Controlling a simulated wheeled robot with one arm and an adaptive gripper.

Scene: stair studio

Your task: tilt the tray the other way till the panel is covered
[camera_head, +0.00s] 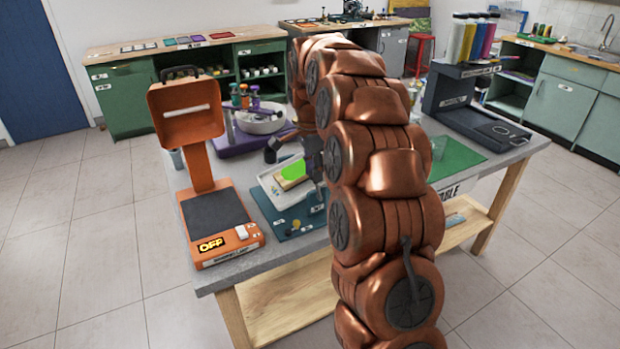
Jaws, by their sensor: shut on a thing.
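A white tray (272,188) is on the blue mat in the middle of the workbench. A light wooden panel (288,184) lies in it. Bright green paint (293,171) covers part of the panel's top, and bare wood shows along its near edge. My gripper (317,178) is at the tray's right side, shut on the tray's edge. My copper-coloured arm hides most of the gripper and the tray's right end. I cannot tell the tray's exact tilt.
An orange machine (220,225) marked OFF stands left of the mat (289,222). A white bowl (260,122) on a purple base is behind the tray. A green mat (458,157) and a dark bottle rack (449,92) are on the right.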

